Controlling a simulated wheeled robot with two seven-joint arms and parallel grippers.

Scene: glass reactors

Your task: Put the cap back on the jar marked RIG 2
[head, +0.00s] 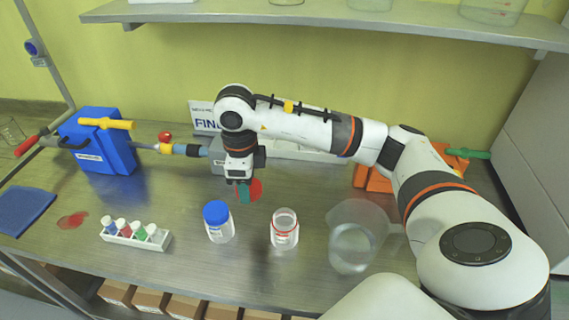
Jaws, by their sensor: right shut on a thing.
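My right gripper (243,190) points down over the table, shut on a red cap (256,188). The cap looks tilted on edge, and the fingers hide part of it. An open clear jar (285,232) with a red rim and red marking stands upright to the right of the gripper and nearer the front, apart from the cap. A second clear jar with a blue cap (216,212) stands to its left, in front of the gripper. Writing on the jars is too small to read, so I cannot tell which is RIG 2. My left gripper is not in view.
A clear beaker (355,240) stands right of the open jar, close to my right arm. A white rack (135,235) of small capped vials, a red spill (72,219) and a blue box (100,142) with a yellow handle are at left. A shelf (330,18) overhangs the back.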

